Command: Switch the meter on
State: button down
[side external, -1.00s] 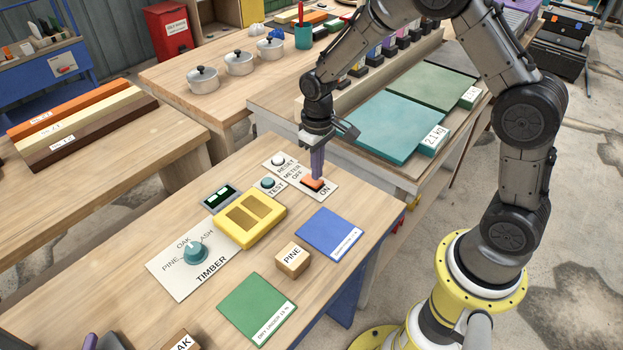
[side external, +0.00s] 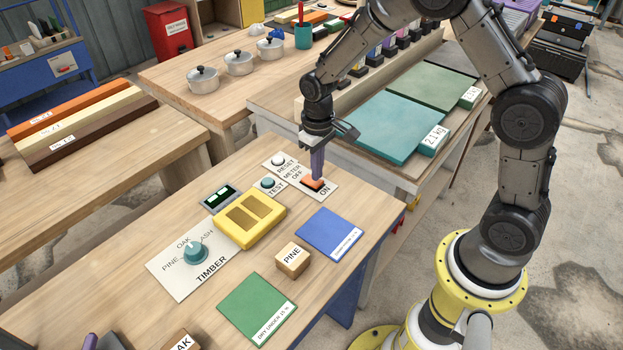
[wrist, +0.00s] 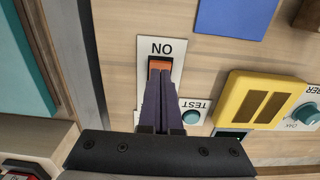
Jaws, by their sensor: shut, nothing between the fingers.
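The orange METER rocker switch (side external: 312,184) sits on a white plate marked OFF and ON. In the wrist view the switch (wrist: 160,64) shows just beyond my fingertips, near the ON label. My gripper (side external: 317,177) is shut and empty, pointing down with its tips at the switch; it also shows in the wrist view (wrist: 160,76). The tips look to be touching or very close to the switch; I cannot tell which. They cover part of it. The yellow meter (side external: 250,220) lies to the left, with a small dark display (side external: 221,196) behind it.
A blue pad (side external: 329,233), a PINE block (side external: 292,261) and a green pad (side external: 258,308) lie in front.

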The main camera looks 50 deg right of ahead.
jog(key=shift+f, duration=0.8)
dwell(0.4)
jog(key=shift+r, duration=3.5)
notch_tip(320, 180, up, 8)
jog(key=t, duration=0.2)
send_over(318, 183)
jog(key=s+r+t, duration=0.2)
jog(key=s+r, duration=0.5)
jog(key=r, duration=0.2)
jog(key=s+f+t, duration=0.1)
jog(key=s, duration=1.5)
jog(key=shift+s+a+f+t, duration=0.2)
jog(key=shift+a+t, duration=0.05)
jog(key=shift+t, duration=0.05)
